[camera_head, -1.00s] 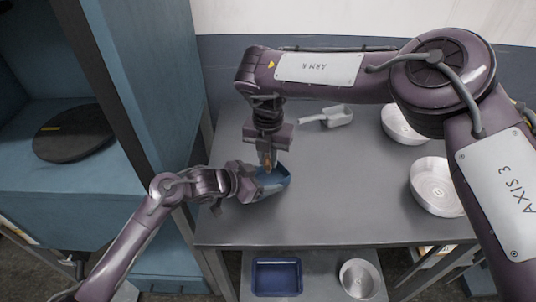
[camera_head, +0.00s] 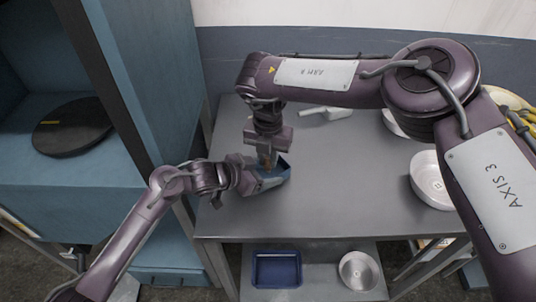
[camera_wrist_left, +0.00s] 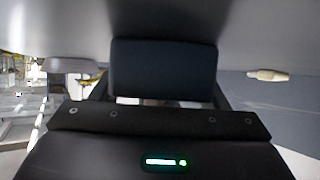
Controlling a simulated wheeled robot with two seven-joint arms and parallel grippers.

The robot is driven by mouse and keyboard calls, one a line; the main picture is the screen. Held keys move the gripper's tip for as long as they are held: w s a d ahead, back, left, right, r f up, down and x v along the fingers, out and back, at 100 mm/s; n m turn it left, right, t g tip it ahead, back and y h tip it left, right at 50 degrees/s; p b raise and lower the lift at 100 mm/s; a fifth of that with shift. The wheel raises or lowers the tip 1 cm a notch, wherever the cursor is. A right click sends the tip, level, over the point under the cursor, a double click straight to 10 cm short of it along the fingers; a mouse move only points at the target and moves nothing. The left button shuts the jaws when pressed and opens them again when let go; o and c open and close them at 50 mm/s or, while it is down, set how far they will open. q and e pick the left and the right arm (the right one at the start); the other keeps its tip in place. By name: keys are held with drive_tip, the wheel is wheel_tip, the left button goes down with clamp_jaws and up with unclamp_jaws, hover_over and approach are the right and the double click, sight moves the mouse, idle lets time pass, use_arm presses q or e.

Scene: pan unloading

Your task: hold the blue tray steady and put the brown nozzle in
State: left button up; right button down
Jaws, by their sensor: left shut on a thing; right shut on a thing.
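The small blue tray (camera_head: 276,181) is held just above or on the grey table, and I cannot tell whether it touches. It also shows in the left wrist view as a dark face (camera_wrist_left: 163,70). My left gripper (camera_head: 250,177) comes from the left and is shut on the tray's left side. My right gripper (camera_head: 267,154) points down over the tray and is shut on the brown nozzle (camera_head: 266,163). Only a little of the nozzle shows; its lower end is hidden at the tray, so I cannot tell whether it touches the bottom.
The grey table (camera_head: 330,205) is clear in front. A light scoop (camera_head: 326,113) lies behind my right arm. Metal bowls stand at right, one (camera_head: 430,180) near the edge. A dark blue bin (camera_head: 277,284) and a bowl (camera_head: 358,271) sit on the lower shelf. A blue cabinet (camera_head: 135,75) stands left.

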drive_tip(key=c, duration=1.2)
unclamp_jaws()
wheel_tip(320, 180, up, 12)
use_arm(q)
drive_tip(key=o, duration=0.8)
drive_tip(key=shift+o, duration=0.2)
